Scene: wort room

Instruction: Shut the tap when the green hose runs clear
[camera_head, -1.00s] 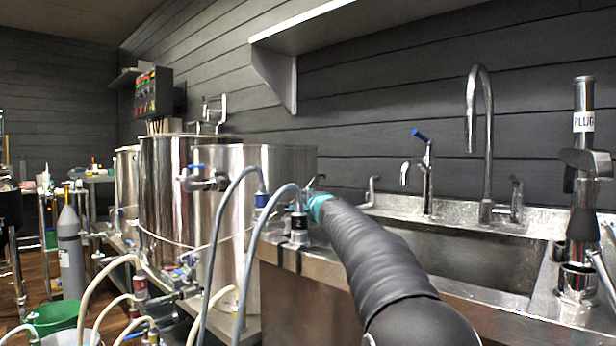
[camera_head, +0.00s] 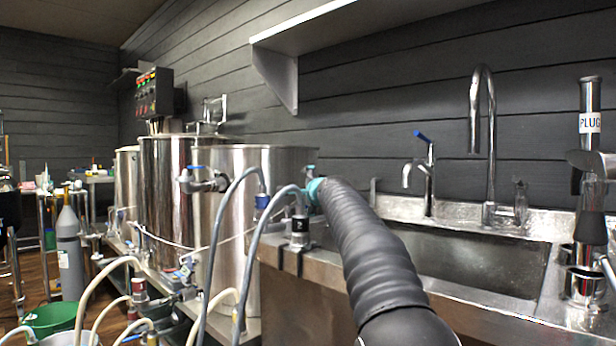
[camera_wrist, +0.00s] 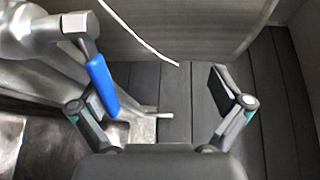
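A steel tap with a blue lever (camera_head: 423,136) stands behind the sink. A valve with a blue handle (camera_head: 196,168) sits on the steel kettle. In the wrist view, a blue lever (camera_wrist: 102,84) on a steel fitting (camera_wrist: 45,24) lies close beside the left finger of my gripper (camera_wrist: 155,100). I cannot tell which tap this is, or whether finger and lever touch. The fingers are wide apart with nothing clasped. Grey hoses (camera_head: 214,262) show, but I cannot pick out a green one or any water.
Steel kettles (camera_head: 170,200) stand left of the sink (camera_head: 470,262). A tall curved faucet (camera_head: 490,130) and a column labelled PLUG (camera_head: 589,123) stand at the right. A green bucket (camera_head: 52,318) and cream hoses (camera_head: 100,280) crowd the lower left. A shelf (camera_head: 320,22) hangs above.

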